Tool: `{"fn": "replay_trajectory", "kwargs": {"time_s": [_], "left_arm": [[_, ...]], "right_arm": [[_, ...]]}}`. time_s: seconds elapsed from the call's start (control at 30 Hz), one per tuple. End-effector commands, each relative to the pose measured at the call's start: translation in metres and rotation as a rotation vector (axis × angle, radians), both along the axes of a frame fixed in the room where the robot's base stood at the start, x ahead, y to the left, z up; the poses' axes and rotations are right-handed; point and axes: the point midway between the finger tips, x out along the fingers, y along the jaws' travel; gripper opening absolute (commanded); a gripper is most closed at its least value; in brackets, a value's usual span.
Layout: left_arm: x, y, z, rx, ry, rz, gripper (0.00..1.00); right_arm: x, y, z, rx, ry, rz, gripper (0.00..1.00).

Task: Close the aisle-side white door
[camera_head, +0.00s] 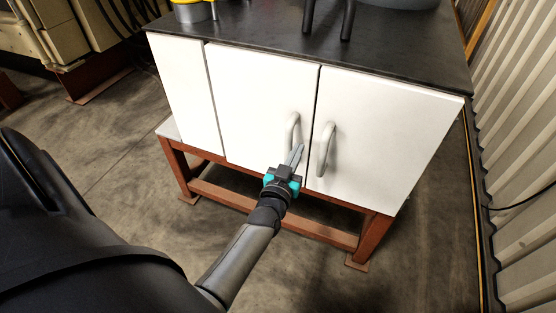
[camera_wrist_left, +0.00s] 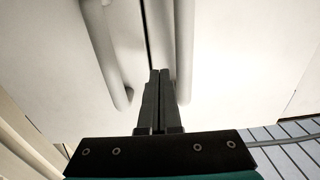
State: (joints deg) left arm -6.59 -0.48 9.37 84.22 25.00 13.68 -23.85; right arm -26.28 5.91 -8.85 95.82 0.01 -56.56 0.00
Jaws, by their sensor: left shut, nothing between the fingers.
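A cabinet has two large white doors side by side, the left door (camera_head: 255,100) and the right door (camera_head: 385,125), each with a curved grey handle near the seam between them. Both look flush or nearly so; a small gap cannot be ruled out. I cannot tell which is the aisle-side one. My left gripper (camera_head: 297,148) is shut and empty, its fingertips in front of the doors between the left handle (camera_head: 292,130) and the right handle (camera_head: 326,148). In the left wrist view the fingertips (camera_wrist_left: 160,72) point at the dark seam; contact is unclear. My right gripper is not in view.
A narrow white panel (camera_head: 185,95) lies left of the doors. The dark countertop (camera_head: 250,28) overhangs above, and a reddish-brown frame (camera_head: 225,195) stands below. A corrugated wall (camera_head: 520,130) is close on the right. Concrete floor (camera_head: 115,160) is open at left.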

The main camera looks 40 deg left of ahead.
Motion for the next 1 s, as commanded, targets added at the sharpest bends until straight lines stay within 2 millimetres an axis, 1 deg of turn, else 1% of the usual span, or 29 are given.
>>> {"fn": "replay_trajectory", "kwargs": {"time_s": [0.03, 0.1, 0.4, 0.6, 0.8, 1.0], "left_arm": [[-0.010, -0.002, 0.000, 0.000, 0.005, 0.000, 0.00], [-0.019, -0.004, 0.000, -0.002, 0.004, 0.001, 0.00], [-0.060, -0.014, 0.000, -0.002, 0.004, 0.001, 0.00], [-0.083, -0.019, 0.000, -0.001, 0.003, 0.001, 0.00], [-0.094, -0.022, -0.001, -0.001, 0.002, 0.001, 0.00], [-0.096, -0.022, -0.001, -0.002, 0.000, 0.001, 0.00]], "right_arm": [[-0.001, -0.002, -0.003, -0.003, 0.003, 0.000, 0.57], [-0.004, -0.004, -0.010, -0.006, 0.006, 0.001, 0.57], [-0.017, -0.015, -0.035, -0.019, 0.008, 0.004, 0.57], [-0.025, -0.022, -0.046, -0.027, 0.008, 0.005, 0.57], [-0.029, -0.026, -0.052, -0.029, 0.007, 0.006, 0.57], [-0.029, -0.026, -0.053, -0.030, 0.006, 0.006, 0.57]]}}
